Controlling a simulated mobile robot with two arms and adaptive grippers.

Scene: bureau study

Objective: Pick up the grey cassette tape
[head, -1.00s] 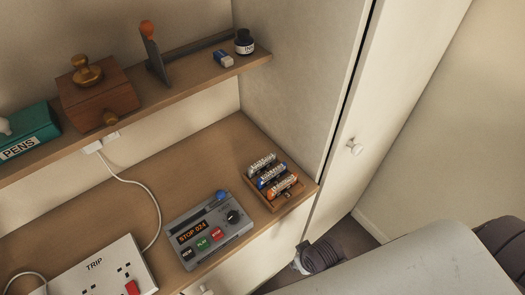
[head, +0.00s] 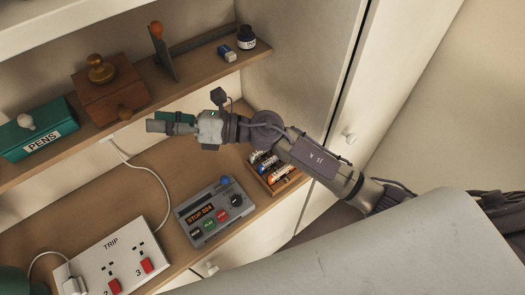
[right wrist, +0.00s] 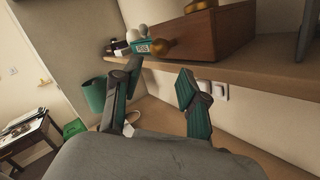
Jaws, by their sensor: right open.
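I cannot make out a grey cassette tape in either view. My right gripper (head: 168,122) reaches in from the right in the head view, in front of the upper shelf and above the desk top. It is open and empty, and in the right wrist view its two fingers (right wrist: 160,82) stand apart with the brown wooden box (right wrist: 205,38) beyond them. My left gripper is not in view.
The grey device (head: 211,210) with an orange display sits on the desk beside a rack of batteries (head: 287,178) and a white socket panel (head: 118,262). The shelf holds a green PENS box (head: 38,132), an ink bottle (head: 246,38) and an eraser (head: 227,54).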

